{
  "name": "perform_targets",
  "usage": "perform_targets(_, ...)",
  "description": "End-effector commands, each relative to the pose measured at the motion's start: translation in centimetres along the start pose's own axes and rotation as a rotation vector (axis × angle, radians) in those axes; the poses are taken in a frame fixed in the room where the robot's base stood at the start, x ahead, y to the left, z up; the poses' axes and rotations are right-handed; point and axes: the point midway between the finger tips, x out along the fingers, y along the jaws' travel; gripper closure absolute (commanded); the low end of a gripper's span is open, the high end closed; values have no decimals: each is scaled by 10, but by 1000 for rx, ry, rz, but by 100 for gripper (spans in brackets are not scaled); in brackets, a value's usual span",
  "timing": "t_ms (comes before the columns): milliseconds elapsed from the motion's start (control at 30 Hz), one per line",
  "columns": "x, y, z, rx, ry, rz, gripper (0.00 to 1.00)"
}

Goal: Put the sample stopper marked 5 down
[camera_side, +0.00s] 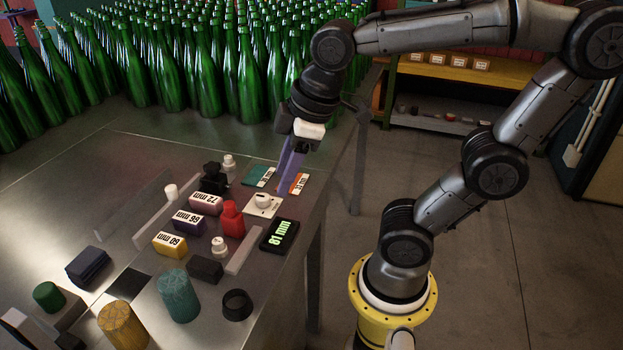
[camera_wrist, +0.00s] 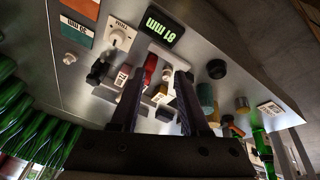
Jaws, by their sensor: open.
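Small white stoppers stand on the steel bench in the side view: one (camera_side: 229,163) at the back by a black clamp, one (camera_side: 219,247) near the red block, and a white piece (camera_side: 171,192) further left. No number 5 is readable on any of them, so I cannot tell which is the marked one. My gripper (camera_side: 289,184) is open, pointing down above the back right part of the bench by the coloured cards. In the wrist view its two dark fingers (camera_wrist: 160,78) are spread, with no object visibly held between them.
A display reading 81 mm (camera_side: 279,235) and a white dial plate (camera_side: 262,207) lie near the right edge. Green bottles (camera_side: 247,75) fill the back.

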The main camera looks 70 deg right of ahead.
Motion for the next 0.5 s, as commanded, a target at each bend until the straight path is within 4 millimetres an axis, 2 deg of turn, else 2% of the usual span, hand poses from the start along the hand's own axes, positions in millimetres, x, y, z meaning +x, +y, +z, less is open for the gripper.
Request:
perform_targets(33, -2, -2, 14, 111, 36, 21, 54)
perform_targets(200, -1, -7, 41, 373, 113, 50, 54)
perform_targets(300, 0, -8, 47, 443, 134, 55, 54)
perform_targets(500, 1, -9, 49, 463, 137, 55, 54)
